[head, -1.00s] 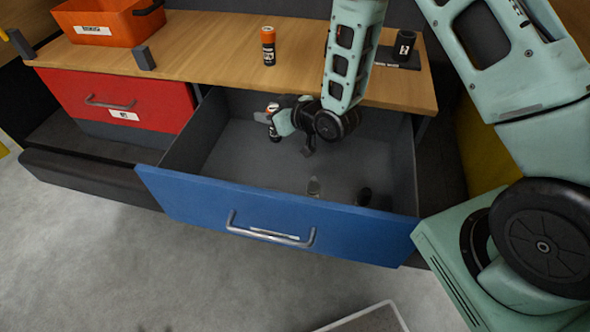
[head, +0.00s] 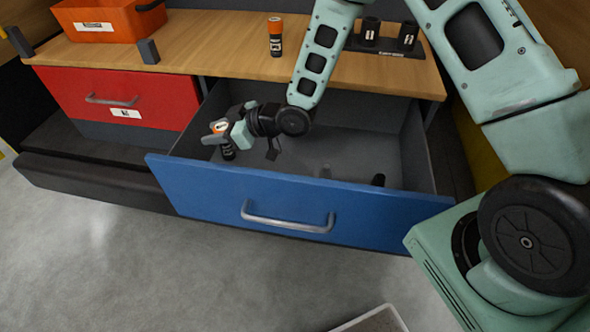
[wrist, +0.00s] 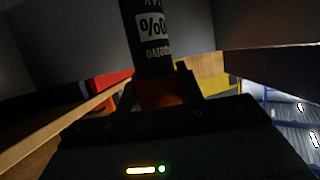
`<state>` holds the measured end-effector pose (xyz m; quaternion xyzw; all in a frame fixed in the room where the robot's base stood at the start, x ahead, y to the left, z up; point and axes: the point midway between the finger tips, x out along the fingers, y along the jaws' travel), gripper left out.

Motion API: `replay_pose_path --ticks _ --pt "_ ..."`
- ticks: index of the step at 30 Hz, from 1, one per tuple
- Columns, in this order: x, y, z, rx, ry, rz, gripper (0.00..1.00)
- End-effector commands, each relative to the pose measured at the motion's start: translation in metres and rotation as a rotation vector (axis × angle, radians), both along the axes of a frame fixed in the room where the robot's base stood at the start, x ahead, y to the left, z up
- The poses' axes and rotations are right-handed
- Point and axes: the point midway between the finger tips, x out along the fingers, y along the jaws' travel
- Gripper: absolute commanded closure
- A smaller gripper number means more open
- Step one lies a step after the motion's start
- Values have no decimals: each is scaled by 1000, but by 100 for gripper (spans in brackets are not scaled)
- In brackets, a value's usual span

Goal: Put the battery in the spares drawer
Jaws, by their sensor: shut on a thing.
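My gripper (head: 220,137) is shut on a battery (head: 228,153) with an orange end and a black body. In the head view it holds the battery over the left part of the open blue drawer (head: 300,205), behind the drawer's front. The battery looks upright with its orange end up; its height above the drawer floor is hard to tell. In the wrist view the black battery (wrist: 150,50) has a white label that reads upside down, and its orange end sits between the fingers.
Another orange-topped battery (head: 275,38) stands on the wooden counter (head: 210,45). A black stand (head: 390,48) with two black holders is at the back right. An orange bin (head: 105,20) and a shut red drawer (head: 115,97) are at left. Small dark objects (head: 378,180) lie in the blue drawer.

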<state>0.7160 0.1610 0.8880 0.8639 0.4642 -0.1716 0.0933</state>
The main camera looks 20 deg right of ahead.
Motion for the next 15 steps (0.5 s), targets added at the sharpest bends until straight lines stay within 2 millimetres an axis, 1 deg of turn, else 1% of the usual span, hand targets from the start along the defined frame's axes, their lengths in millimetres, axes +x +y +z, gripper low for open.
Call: replay_pose_path --ticks 1,5,12,15 --pt "0 0 -4 0 -2 -1 90" --pt "0 0 -8 0 -2 -1 90" --pt "0 0 -48 1 2 -1 90" --pt "0 0 -58 1 -1 -1 90"
